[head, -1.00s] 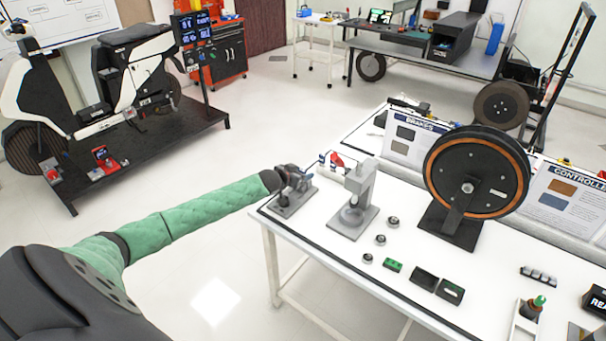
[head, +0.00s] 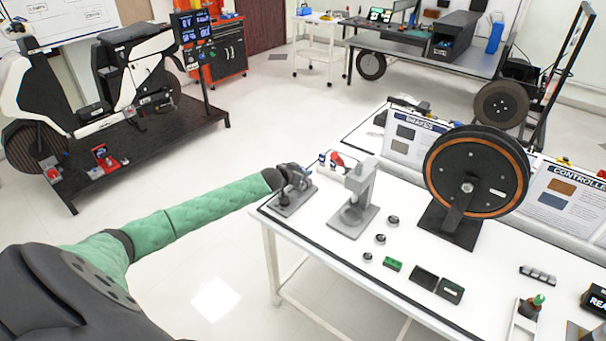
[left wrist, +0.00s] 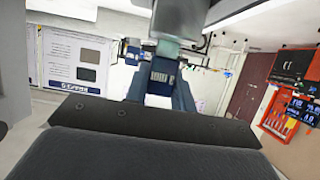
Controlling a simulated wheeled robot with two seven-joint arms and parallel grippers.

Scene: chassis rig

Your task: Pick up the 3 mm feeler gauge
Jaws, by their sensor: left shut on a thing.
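My left gripper (head: 301,179) is at the far left corner of the white table, over a small grey stand (head: 289,204). In the left wrist view the gripper (left wrist: 161,82) is shut on a small dark blue piece with pale marks (left wrist: 163,76), which looks like the 3 mm feeler gauge. Its size marking cannot be read. A pale grey-green block (left wrist: 181,14) shows just beyond the fingers. In the head view the held piece is too small and too covered by the gripper to make out clearly. My right gripper is not in view.
A grey upright fixture (head: 358,190) stands close to the right of the gripper. Several small round parts (head: 381,239), a green block (head: 393,264) and a wheel on a stand (head: 476,188) are farther right on the table. Floor left of the table is clear.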

